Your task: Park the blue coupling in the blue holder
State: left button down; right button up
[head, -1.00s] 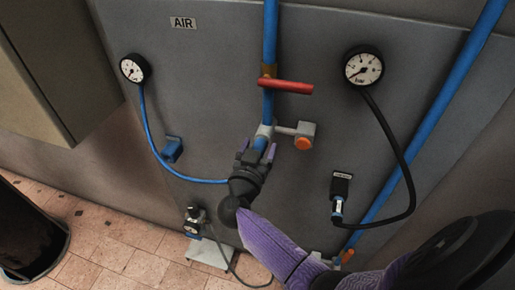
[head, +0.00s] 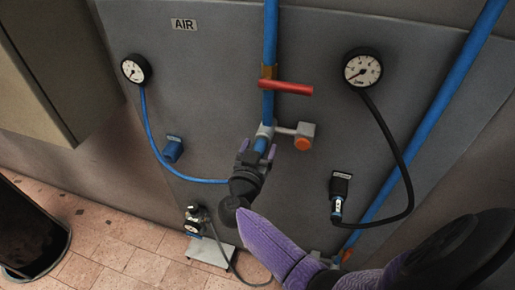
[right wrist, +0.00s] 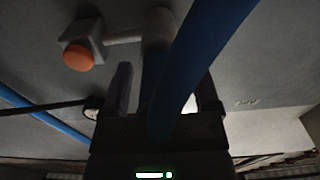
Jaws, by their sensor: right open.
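The blue coupling (head: 261,145) is on the grey outlet fitting (head: 265,131) under the blue pipe, on the grey panel. My right gripper (head: 257,151) is open, with its fingers on either side of the coupling. In the right wrist view a blue hose (right wrist: 190,65) crosses in front of the open fingers (right wrist: 165,92) and hides part of the coupling. I cannot tell whether the fingers touch it. The blue holder (head: 173,148) is on the panel to the left of the gripper and looks empty. My left gripper is not in view.
A red valve handle (head: 287,88) is above the outlet, and an orange button (head: 302,143) sits close to its right. The blue hose (head: 153,140) hangs from the left gauge (head: 135,69). A black hose (head: 405,170) runs from the right gauge (head: 362,69) to a black holder (head: 340,186).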

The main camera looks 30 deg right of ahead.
dwell(0.3)
jog(key=shift+p, duration=0.35)
jog(key=shift+c, duration=0.2)
jog(key=c, duration=0.5)
grip_shut()
